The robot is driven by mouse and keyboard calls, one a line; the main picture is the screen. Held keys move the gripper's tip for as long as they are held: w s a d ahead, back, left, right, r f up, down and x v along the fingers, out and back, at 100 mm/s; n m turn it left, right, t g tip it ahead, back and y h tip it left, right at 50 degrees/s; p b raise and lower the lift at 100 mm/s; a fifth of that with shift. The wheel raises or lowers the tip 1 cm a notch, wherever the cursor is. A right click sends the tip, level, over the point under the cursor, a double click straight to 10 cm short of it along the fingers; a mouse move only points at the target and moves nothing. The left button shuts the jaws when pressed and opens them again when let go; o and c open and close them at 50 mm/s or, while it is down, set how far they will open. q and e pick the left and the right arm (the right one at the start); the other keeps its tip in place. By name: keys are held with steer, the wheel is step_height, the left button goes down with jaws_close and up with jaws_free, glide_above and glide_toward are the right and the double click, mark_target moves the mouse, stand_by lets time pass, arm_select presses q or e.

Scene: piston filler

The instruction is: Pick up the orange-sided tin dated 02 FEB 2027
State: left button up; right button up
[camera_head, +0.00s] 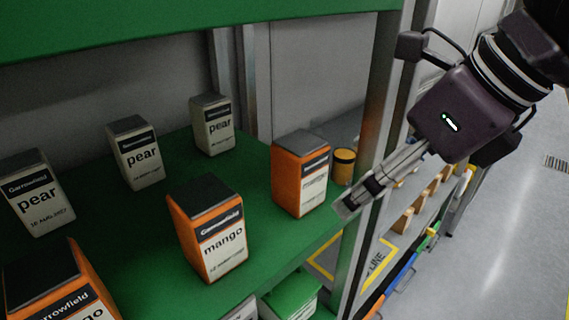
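Three orange-sided tins with dark tops and white labels are on the green shelf (262,243). The middle tin (207,232) reads "mango", with a date line too small to read surely. Another orange-sided tin (300,176) stands near the shelf's right end, its date not legible. A third tin (55,285) is cut off at the lower left, its date out of view. My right gripper (346,207) is just right of the right-end tin, pointing down-left, apart from the middle tin. I cannot tell whether its fingers are open. My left gripper is not in view.
Grey-sided pear tins (140,155), (213,126) and (38,195) stand behind and left. A metal upright (378,100) is close beside my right gripper. A green upper shelf (150,25) overhangs the tins. The aisle floor (510,230) at right is clear.

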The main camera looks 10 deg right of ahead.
mark_target(314, 150)
steer(key=w+a+p, duration=0.1)
steer(key=w, duration=0.1)
steer(key=w+a+p, duration=0.1)
steer(key=w+a, duration=0.1)
steer(key=w, duration=0.1)
steer(key=w+a+p, duration=0.1)
steer(key=w+a, duration=0.1)
steer(key=shift+w+r+p, duration=0.1)
steer(key=shift+w+p, duration=0.05)
steer(key=shift+p, duration=0.15)
steer(key=shift+w+a, duration=0.1)
steer(key=shift+w, duration=0.05)
steer(key=shift+w+a+p, duration=0.3)
steer(key=shift+w+p, duration=0.15)
steer(key=shift+p, duration=0.05)
steer(key=p+x, duration=0.1)
steer(key=x, duration=0.3)
steer(key=shift+w+a+f, duration=0.1)
steer(key=shift+w+f, duration=0.1)
steer(key=shift+f, duration=0.2)
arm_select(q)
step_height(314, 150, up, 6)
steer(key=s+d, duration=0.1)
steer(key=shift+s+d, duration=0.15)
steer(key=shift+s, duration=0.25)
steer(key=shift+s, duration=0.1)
arm_select(e)
steer(key=shift+s, duration=0.1)
